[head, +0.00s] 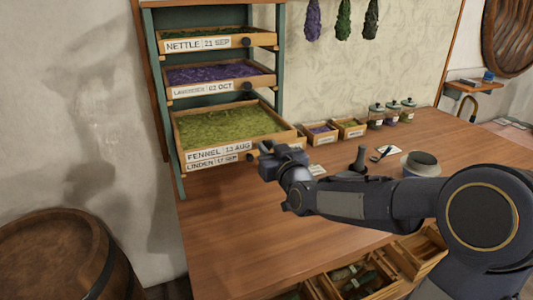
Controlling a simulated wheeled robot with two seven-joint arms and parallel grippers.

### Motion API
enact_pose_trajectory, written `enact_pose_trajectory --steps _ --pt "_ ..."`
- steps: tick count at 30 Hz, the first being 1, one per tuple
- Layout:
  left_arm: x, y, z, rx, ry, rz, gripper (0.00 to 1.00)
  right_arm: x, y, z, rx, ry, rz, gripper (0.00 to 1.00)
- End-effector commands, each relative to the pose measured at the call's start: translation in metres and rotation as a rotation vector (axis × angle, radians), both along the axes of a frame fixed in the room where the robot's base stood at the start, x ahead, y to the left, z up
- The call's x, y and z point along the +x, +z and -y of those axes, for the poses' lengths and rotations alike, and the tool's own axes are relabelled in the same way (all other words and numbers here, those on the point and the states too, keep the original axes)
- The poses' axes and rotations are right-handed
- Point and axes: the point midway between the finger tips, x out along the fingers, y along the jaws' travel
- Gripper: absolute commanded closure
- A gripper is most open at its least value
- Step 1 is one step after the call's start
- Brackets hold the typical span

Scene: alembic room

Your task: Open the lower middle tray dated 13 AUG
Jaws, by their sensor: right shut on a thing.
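The tray labelled FENNEL 13 AUG (182,148) stands in the drying rack, third from the top. It sticks out from the rack well beyond the trays above it, and its yellow-green contents show. My right gripper (264,149) is at the right end of this tray's front, shut on its knob, which the fingers hide. My left gripper is not in view.
The NETTLE (175,46) and LAVENDER (180,92) trays sit above, and the LINDEN tray (192,167) just below. Small boxes, jars (376,115), a pestle and a mortar (420,164) stand on the table (230,235). A barrel (60,250) is at lower left.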

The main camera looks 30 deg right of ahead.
Motion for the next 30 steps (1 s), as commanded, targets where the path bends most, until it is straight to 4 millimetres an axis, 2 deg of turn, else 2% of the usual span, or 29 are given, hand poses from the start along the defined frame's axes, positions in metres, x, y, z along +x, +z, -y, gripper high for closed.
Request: enact_pose_trajectory --steps 1,6,12,26,27,30 --pt "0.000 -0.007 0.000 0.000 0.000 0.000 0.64 -0.010 0.000 0.000 0.002 0.000 0.007 1.00" --pt "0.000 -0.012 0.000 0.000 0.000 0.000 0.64 -0.041 0.002 -0.002 0.001 0.000 0.008 1.00" --pt "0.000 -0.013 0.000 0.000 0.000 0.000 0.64 -0.064 0.002 -0.004 0.000 0.000 0.006 1.00" --pt "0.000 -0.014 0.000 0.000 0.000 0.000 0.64 -0.069 0.003 -0.004 0.000 -0.001 0.006 1.00" --pt "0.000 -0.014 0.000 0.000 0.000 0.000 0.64 -0.069 0.003 -0.004 0.000 -0.001 0.006 0.72" --pt "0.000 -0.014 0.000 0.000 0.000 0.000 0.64 -0.069 0.003 -0.004 0.000 -0.001 0.006 0.59"
